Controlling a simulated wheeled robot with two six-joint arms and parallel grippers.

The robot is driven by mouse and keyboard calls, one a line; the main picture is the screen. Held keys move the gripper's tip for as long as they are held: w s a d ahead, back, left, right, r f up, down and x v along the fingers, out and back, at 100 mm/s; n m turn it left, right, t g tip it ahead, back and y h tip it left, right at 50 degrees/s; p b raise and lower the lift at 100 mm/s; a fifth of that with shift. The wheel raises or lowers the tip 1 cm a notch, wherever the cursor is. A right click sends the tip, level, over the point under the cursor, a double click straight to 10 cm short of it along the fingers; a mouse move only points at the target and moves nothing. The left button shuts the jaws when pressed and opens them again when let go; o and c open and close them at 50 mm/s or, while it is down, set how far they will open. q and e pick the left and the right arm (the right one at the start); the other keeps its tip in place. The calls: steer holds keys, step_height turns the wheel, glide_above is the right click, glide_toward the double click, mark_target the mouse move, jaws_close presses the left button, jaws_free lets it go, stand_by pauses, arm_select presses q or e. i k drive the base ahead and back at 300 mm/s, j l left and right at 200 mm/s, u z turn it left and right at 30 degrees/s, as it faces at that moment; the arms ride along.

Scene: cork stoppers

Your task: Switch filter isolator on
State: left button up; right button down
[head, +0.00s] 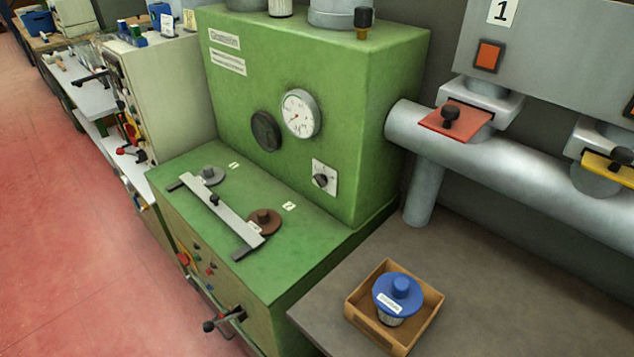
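A green machine (318,62) stands in the middle of the head view. A small dark rotary switch (321,180) sits on a white plate on its front, low on the right. A round black knob (266,131) and a white dial gauge (300,113) are above it to the left. An orange square switch or lamp (488,56) is on the grey panel under the number 1. No label that I can read names the filter isolator, and I cannot tell any switch's setting. Neither gripper is in view.
A flat metal bar (222,208) lies across the green lower deck beside a brown disc (264,222). A black-handled lever (225,320) juts out below. A blue-topped stopper (398,295) sits in an open box (430,315) on the grey bench. Red floor (60,220) is clear at left.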

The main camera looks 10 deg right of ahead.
mark_target(184, 259)
steer(key=i+j+z, duration=0.25)
steer(key=j, duration=0.3)
steer(key=i+j+z, duration=0.25)
steer(key=j, duration=0.3)
steer(key=j+z, duration=0.25)
steer(key=j, duration=0.3)
steer(key=j+z, duration=0.3)
steer(key=j, duration=0.3)
steer(key=i, duration=0.05)
